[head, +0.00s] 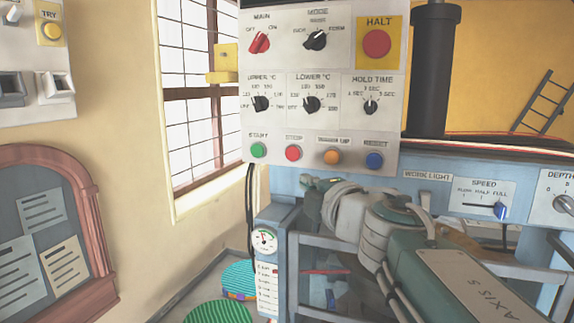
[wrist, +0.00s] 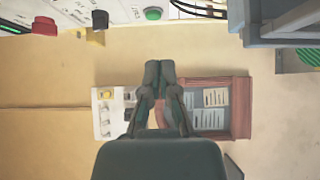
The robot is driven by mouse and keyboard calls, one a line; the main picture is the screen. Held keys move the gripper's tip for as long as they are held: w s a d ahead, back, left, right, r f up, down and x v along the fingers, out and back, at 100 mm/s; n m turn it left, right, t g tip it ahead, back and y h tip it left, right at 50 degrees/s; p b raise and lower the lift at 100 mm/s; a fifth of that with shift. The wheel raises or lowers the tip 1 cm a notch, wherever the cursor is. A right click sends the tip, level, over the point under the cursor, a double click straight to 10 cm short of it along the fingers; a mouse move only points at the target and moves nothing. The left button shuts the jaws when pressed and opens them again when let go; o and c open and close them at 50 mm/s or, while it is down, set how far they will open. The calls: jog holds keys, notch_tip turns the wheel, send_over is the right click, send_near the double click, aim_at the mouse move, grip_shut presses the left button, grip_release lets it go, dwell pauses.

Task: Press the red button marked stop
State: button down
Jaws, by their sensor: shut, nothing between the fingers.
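The red stop button (head: 293,153) is in the bottom row of the white control panel (head: 275,75) in the head view, under a small blurred label. The green start button (head: 259,150) is to its left and an orange button (head: 331,157) to its right. In the wrist view the green button (wrist: 153,13) shows at the top edge; the red stop button is not visible there. My gripper (wrist: 160,67) is shut and empty, its fingertips together. It points toward the left wall, not at the panel. In the head view my arm lies below the panel's right part.
A larger red HALT button (head: 377,43) sits on a yellow plate at the panel's upper right. A blue button (head: 374,160) is at the row's right end. A black column (head: 432,70) rises right of the panel. A framed notice board (head: 50,235) is on the left wall.

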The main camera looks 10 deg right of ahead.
send_near(293, 154)
jog(key=w+a+f, duration=0.2)
jog(key=w+a, duration=0.2)
jog(key=a, duration=0.1)
jog(key=w+d, duration=0.2)
jog(key=w, duration=0.1)
jog(key=shift+r, duration=0.1)
jog(key=shift+w+d, duration=0.2)
jog(key=shift+w, duration=0.1)
